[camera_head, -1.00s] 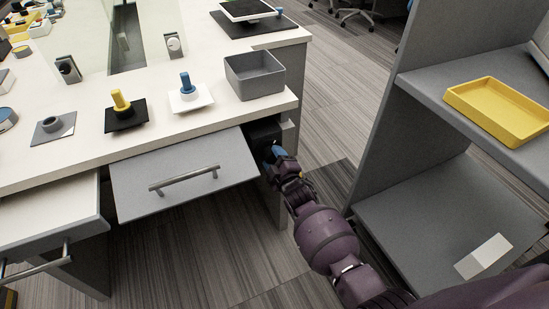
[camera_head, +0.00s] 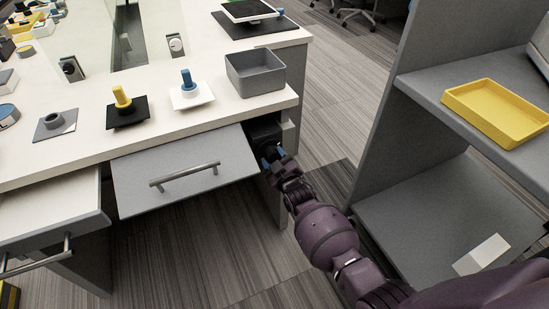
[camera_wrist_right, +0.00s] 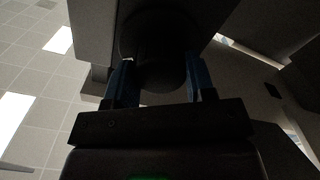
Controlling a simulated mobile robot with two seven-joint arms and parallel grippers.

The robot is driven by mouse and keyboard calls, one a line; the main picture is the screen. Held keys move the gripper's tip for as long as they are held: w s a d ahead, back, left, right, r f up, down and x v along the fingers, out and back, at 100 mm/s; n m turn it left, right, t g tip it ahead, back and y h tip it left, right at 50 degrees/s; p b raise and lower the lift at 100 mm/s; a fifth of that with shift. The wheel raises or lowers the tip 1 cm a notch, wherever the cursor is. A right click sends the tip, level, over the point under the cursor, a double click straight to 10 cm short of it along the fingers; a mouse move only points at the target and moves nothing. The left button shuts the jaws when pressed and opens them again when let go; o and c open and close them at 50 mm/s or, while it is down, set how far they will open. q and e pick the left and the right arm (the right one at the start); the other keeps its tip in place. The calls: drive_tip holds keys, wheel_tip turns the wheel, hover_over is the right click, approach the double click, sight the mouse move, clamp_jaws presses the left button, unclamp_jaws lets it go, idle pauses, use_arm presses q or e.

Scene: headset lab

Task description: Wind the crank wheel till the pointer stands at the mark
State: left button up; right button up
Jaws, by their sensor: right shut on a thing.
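A dark unit (camera_head: 265,131) sits under the desk's right end, beside the tilted drawer front. My right gripper (camera_head: 273,154) reaches it from below right, with its blue fingers at the unit. In the right wrist view a dark round part (camera_wrist_right: 158,62), which looks like the crank wheel, lies between the two blue fingers of my right gripper (camera_wrist_right: 160,84). The gripper is shut on it. The view is dark, and I cannot make out the pointer or the mark. My left gripper is not in view.
A grey drawer front (camera_head: 185,172) with a bar handle is just left of my right gripper. On the desk (camera_head: 215,127) stand a grey bin (camera_head: 255,77), a blue peg (camera_head: 187,79) and a yellow peg (camera_head: 121,97). A shelf with a yellow tray (camera_head: 497,112) stands right.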

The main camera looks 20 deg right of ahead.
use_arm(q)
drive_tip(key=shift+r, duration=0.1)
use_arm(e)
drive_tip(key=o, duration=0.9)
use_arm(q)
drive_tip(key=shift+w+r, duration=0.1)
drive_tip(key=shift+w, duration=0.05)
use_arm(e)
drive_tip(key=shift+s, duration=0.15)
drive_tip(key=shift+s, duration=0.25)
use_arm(q)
drive_tip(key=p, duration=0.1)
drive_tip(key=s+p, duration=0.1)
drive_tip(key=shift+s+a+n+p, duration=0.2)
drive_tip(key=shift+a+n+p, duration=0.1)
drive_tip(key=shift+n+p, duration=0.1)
use_arm(e)
drive_tip(key=s, duration=1)
drive_tip(key=shift+d, duration=0.2)
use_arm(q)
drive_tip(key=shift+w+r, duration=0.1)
